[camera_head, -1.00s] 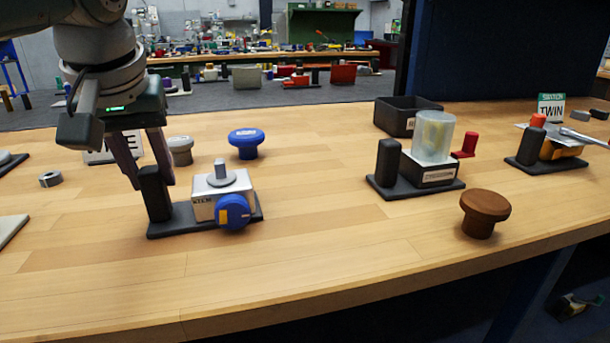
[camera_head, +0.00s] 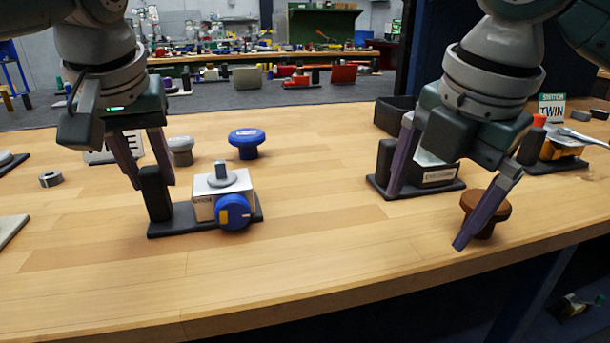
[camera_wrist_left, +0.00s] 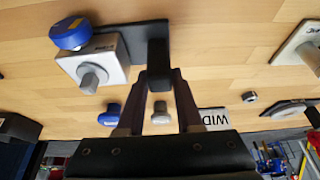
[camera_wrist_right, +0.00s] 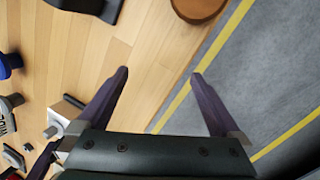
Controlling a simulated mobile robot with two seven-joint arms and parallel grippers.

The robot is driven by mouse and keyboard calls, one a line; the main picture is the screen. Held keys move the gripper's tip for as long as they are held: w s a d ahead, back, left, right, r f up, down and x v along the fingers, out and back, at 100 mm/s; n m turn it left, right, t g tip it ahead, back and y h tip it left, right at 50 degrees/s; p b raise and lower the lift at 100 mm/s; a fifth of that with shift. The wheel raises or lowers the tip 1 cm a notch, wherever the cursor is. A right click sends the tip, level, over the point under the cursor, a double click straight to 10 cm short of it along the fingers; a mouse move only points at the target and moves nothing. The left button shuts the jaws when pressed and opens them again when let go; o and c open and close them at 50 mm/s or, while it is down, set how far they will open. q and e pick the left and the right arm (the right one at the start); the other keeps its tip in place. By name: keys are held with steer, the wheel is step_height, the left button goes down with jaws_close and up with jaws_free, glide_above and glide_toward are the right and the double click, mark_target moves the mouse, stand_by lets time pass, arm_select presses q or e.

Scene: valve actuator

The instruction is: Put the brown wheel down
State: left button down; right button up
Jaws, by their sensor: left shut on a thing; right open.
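The brown wheel (camera_head: 486,212) stands on its stem on the wooden table (camera_head: 330,270), at the right near the front edge. One finger of my right gripper (camera_head: 427,220) crosses in front of it. The right gripper is open and empty. In the right wrist view the brown wheel (camera_wrist_right: 200,8) is cut off by the top edge, beyond the fingertips. My left gripper (camera_wrist_left: 158,80) is shut on the black post (camera_head: 155,195) of the left valve stand, which carries a white box (camera_head: 222,195) and a blue wheel (camera_head: 234,212) on its front.
Another blue wheel (camera_head: 246,143) and a grey wheel (camera_head: 180,150) stand behind the left stand. A second stand (camera_head: 433,178), partly hidden by my right gripper, is behind the brown wheel. A black bin (camera_head: 393,112) is farther back. The table's middle is clear.

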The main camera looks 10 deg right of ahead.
steer(key=d+r+n, duration=0.1)
steer(key=d+r, duration=0.1)
steer(key=d, duration=0.1)
steer(key=d+r+n+g, duration=0.1)
steer(key=d+r+n, duration=0.1)
steer(key=d+r, duration=0.1)
steer(key=d+r+n+g, duration=0.1)
steer(key=d+r, duration=0.1)
steer(key=d, duration=0.1)
steer(key=shift+w+r+n+h, duration=0.3)
steer(key=shift+w+r, duration=0.05)
steer(key=shift+w, duration=0.05)
steer(key=f, duration=0.7)
steer(key=w+d+f, duration=0.1)
steer(key=f, duration=0.3)
steer(key=shift+f, duration=0.1)
steer(key=shift+c, duration=0.2)
